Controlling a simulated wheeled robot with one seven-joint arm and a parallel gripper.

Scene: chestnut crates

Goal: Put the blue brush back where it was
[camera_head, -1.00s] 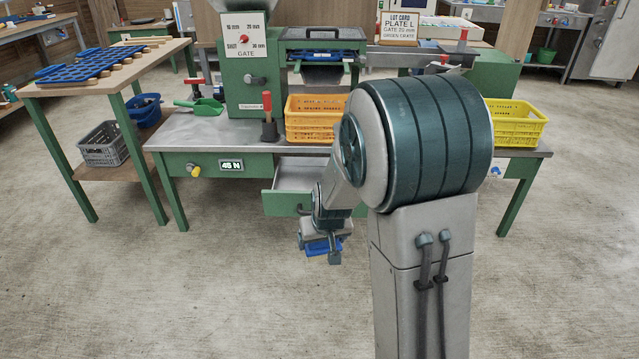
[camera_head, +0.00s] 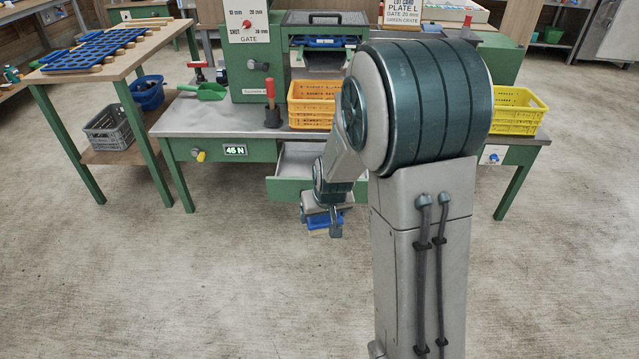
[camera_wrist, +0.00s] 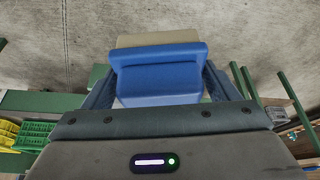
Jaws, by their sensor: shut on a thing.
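My gripper (camera_head: 322,228) is in front of the green bench, low and near the open drawer. It is shut on the blue brush (camera_head: 318,220), which shows as a small blue patch in the head view. In the wrist view the brush (camera_wrist: 158,62) fills the space between the two fingers (camera_wrist: 158,88), with a blue body and a paler beige part beyond it. The open drawer (camera_head: 290,187) sticks out of the bench front behind my gripper. My arm hides its right part, and its inside shows only in part.
An orange crate (camera_head: 308,119) and a yellow crate (camera_head: 530,127) stand on the bench. A green scoop (camera_head: 210,91) and a red-handled lever (camera_head: 271,110) are left of them. A side table (camera_head: 95,67) holds blue plates. The floor in front is clear.

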